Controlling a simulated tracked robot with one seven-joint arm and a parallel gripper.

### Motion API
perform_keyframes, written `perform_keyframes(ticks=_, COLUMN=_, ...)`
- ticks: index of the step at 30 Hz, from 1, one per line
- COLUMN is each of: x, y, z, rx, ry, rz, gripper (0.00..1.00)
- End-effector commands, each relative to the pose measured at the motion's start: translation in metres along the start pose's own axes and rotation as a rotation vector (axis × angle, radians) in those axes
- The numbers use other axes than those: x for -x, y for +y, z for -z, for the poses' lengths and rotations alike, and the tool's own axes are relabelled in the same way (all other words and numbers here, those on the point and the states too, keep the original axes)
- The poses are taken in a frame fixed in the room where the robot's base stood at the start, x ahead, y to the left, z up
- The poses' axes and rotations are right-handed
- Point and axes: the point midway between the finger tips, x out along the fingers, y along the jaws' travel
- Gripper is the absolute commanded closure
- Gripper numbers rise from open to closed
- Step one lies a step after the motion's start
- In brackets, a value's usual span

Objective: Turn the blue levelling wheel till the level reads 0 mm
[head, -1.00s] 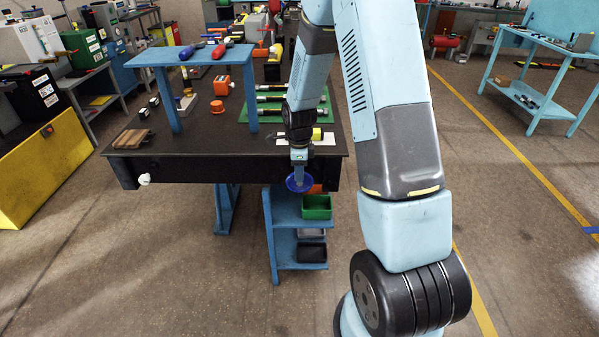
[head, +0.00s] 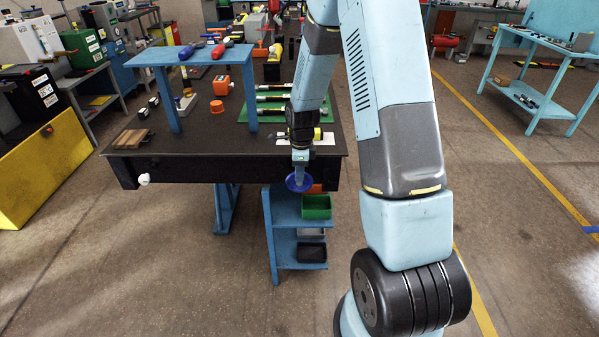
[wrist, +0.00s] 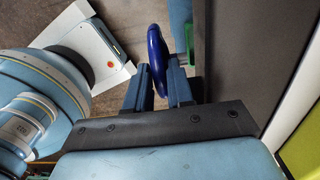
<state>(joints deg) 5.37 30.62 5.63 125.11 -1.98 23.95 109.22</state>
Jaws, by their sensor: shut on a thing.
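The blue levelling wheel (head: 299,183) is at the front edge of the dark bench, below its top. In the wrist view the wheel (wrist: 156,50) is seen almost edge-on. My gripper (head: 300,170) comes down to the wheel from above. In the wrist view its two fingers (wrist: 161,76) lie on either side of the rim, shut on it. The fingers hide part of the rim. I cannot make out a level reading in either view.
The dark bench (head: 230,152) carries a blue raised shelf (head: 190,55) with tools and a green mat (head: 272,106) with hoses. A blue stand (head: 286,212) with a green bin (head: 316,207) is just below the wheel.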

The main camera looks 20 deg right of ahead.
Motion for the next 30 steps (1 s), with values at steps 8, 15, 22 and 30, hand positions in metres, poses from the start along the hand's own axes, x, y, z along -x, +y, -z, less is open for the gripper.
perform_keyframes(ticks=8, x=-0.0003, y=0.0002, z=0.0046, rx=-0.002, ry=-0.08, rz=0.0, gripper=1.0)
perform_keyframes(ticks=15, x=0.0003, y=-0.0004, z=0.0048, rx=-0.001, ry=-0.103, rz=0.004, gripper=1.0)
perform_keyframes(ticks=22, x=0.0005, y=-0.0005, z=0.0047, rx=0.0, ry=-0.103, rz=0.005, gripper=1.0)
perform_keyframes(ticks=30, x=0.0005, y=-0.0004, z=0.0048, rx=0.0, ry=-0.102, rz=0.004, gripper=0.72)
